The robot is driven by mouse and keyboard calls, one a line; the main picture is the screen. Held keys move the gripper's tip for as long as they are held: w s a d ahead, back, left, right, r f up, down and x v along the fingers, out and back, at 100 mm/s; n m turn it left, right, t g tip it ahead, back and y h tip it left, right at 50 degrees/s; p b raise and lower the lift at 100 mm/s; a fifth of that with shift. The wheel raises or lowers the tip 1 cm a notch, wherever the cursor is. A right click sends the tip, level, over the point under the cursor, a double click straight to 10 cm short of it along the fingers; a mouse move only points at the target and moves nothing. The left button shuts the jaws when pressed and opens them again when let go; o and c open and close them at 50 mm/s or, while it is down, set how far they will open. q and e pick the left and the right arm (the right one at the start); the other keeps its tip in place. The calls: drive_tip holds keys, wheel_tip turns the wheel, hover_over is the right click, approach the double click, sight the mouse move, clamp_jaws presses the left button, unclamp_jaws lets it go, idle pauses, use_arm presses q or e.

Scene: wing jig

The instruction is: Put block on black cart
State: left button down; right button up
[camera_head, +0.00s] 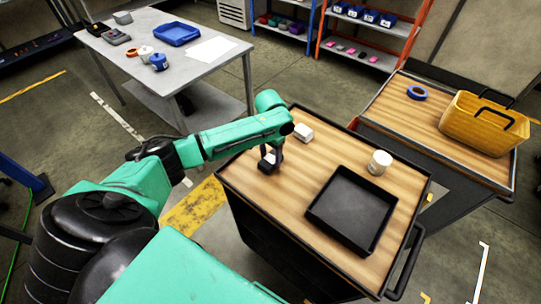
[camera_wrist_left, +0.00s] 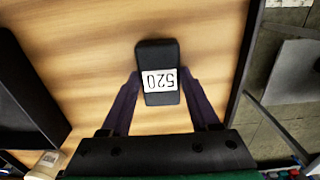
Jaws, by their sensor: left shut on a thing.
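A black block (camera_wrist_left: 158,54) with a white label reading 520 sits between the two fingers of my left gripper (camera_wrist_left: 160,80) in the left wrist view. The fingers are shut on its sides. My right gripper is not in view.
On the cart top are a black tray (camera_head: 345,240), a white cylinder (camera_head: 380,162) and a white box (camera_head: 303,132) close behind my left gripper. A second cart (camera_head: 400,108) with a yellow basket (camera_head: 480,125) stands at right. A grey table (camera_head: 215,72) stands at the back.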

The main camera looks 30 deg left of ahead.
sight(270, 160)
use_arm(q)
drive_tip(key=shift+c, duration=0.6)
unclamp_jaws()
drive_tip(key=shift+s, duration=0.1)
drive_tip(key=shift+r, duration=0.15)
wheel_tip(270, 160, up, 12)
drive_tip(key=b, duration=0.1)
